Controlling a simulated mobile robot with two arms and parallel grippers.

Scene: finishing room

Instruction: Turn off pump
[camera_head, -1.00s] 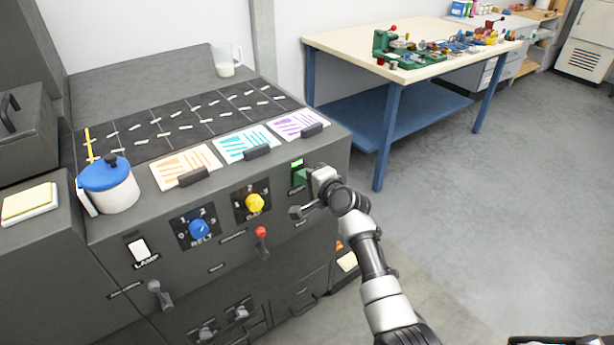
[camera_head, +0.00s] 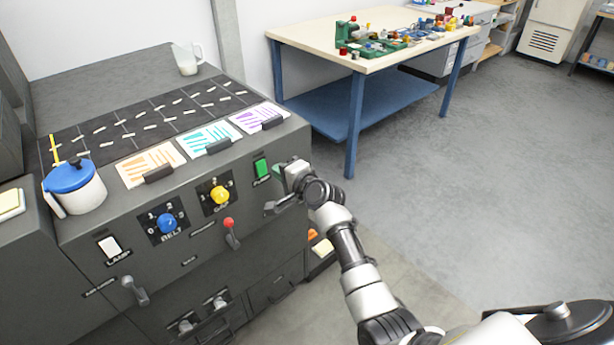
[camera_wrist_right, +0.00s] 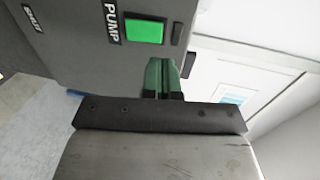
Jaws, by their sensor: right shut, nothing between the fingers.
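The pump switch (camera_head: 262,167) is a green rocker on the upper right of the dark machine front. It also shows in the right wrist view (camera_wrist_right: 145,31), beside its "PUMP" label (camera_wrist_right: 111,22). My right gripper (camera_head: 278,170) is just right of the switch, shut and empty. Its green fingers (camera_wrist_right: 162,78) are together in the wrist view, below the switch in the picture and apart from its green face. Whether they touch the panel, I cannot tell. My left gripper is not in view.
The same front carries a yellow knob (camera_head: 219,195), blue belt knob (camera_head: 168,223), white lamp switch (camera_head: 111,246) and red-tipped lever (camera_head: 231,230). A blue-lidded pot (camera_head: 75,188) and a jug (camera_head: 187,59) stand on top.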

